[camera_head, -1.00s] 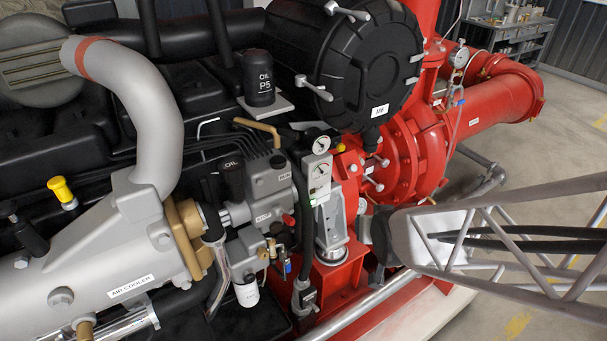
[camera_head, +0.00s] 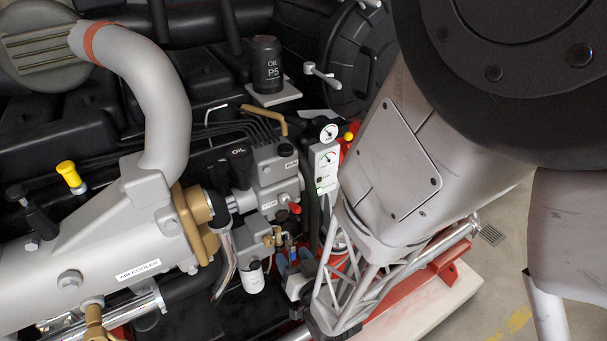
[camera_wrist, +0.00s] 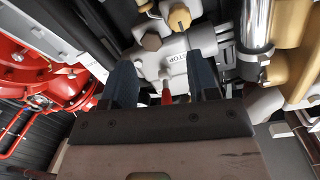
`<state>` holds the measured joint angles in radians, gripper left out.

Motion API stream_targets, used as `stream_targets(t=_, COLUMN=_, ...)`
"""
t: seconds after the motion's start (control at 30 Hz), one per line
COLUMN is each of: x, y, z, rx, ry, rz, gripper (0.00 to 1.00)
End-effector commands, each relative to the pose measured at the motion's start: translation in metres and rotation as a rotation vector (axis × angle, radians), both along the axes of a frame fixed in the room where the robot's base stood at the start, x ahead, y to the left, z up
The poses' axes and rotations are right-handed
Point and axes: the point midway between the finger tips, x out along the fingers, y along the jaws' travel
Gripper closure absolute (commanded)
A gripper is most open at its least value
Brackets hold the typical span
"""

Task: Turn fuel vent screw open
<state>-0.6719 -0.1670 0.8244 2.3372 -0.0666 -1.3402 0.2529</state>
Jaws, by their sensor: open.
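My gripper (camera_wrist: 161,62) is open, with its two dark blue fingers apart and nothing held between them. In the head view my gripper (camera_head: 288,266) is low in the centre, beside the grey fuel block (camera_head: 258,232) and its small brass fittings (camera_head: 272,238). In the wrist view the grey block (camera_wrist: 160,60) with a label reading STOP lies beyond the fingers. A red lever (camera_wrist: 167,94) shows between them. A brass screw-like fitting (camera_wrist: 180,19) and a brownish hex plug (camera_wrist: 151,41) are on the block. I cannot tell which fitting is the fuel vent screw.
A white filter (camera_head: 252,278) hangs below the block, close to my gripper. The grey air cooler (camera_head: 110,250) is at left. Gauges (camera_head: 328,132) stand behind. In the wrist view a shiny pipe (camera_wrist: 256,30) is at right and red pump casing (camera_wrist: 40,75) at left.

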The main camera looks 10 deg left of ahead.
Motion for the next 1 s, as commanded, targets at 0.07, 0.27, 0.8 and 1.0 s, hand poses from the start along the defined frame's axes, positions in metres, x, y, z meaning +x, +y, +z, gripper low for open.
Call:
stream_targets(t=0.07, x=-0.011, y=0.005, z=-0.007, rx=0.028, ry=-0.017, rz=0.022, gripper=0.46)
stream_targets(t=0.27, x=-0.024, y=0.009, z=-0.012, rx=0.069, ry=-0.046, rz=0.047, gripper=0.46)
stream_targets(t=0.8, x=-0.022, y=0.012, z=-0.012, rx=0.072, ry=-0.048, rz=0.048, gripper=0.46)
stream_targets(t=1.0, x=-0.013, y=0.020, z=-0.011, rx=0.072, ry=-0.048, rz=0.049, gripper=0.46)
